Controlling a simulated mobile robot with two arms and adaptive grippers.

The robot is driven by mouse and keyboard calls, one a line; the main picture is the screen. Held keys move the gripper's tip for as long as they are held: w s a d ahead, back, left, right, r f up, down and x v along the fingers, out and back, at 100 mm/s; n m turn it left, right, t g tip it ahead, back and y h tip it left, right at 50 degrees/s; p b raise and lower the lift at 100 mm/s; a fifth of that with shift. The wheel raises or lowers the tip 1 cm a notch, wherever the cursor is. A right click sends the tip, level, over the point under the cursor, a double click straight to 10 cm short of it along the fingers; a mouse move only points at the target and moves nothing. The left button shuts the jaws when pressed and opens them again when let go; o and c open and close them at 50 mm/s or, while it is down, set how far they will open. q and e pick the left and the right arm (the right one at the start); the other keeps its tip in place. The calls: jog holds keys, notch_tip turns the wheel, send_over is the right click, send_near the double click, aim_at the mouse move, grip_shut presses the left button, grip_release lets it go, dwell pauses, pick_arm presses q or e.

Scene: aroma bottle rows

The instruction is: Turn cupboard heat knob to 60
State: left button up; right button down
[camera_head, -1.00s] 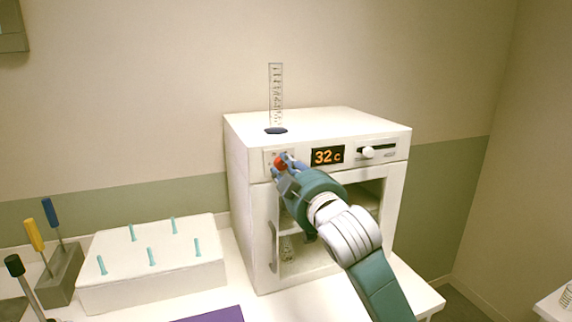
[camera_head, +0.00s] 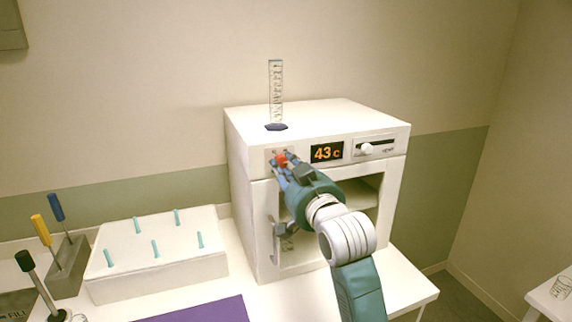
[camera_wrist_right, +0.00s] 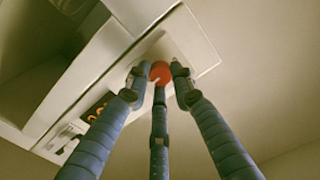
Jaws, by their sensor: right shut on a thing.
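The white cupboard (camera_head: 248,215) stands on the table, and its orange display (camera_head: 327,152) reads 43 c. A red knob (camera_head: 281,160) is on the left of its front panel; it also shows in the right wrist view (camera_wrist_right: 160,73). My right gripper (camera_head: 283,163) reaches the panel from the lower right. In the right wrist view its blue fingers (camera_wrist_right: 158,75) close around the red knob, which they partly cover. My left gripper does not show in the frames.
A white slider (camera_head: 367,149) sits right of the display. A graduated cylinder (camera_head: 275,95) stands on the cupboard. A white pegged block (camera_head: 158,255), a purple mat (camera_head: 215,310) and a tool holder (camera_head: 68,270) are at left. The cupboard's front is open below the panel.

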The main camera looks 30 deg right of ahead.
jog(key=shift+f, duration=0.15)
jog(key=c, duration=1.5)
grip_release()
jog(key=shift+w, duration=0.1)
notch_tip(320, 180, up, 10)
jog(key=shift+f, duration=0.1)
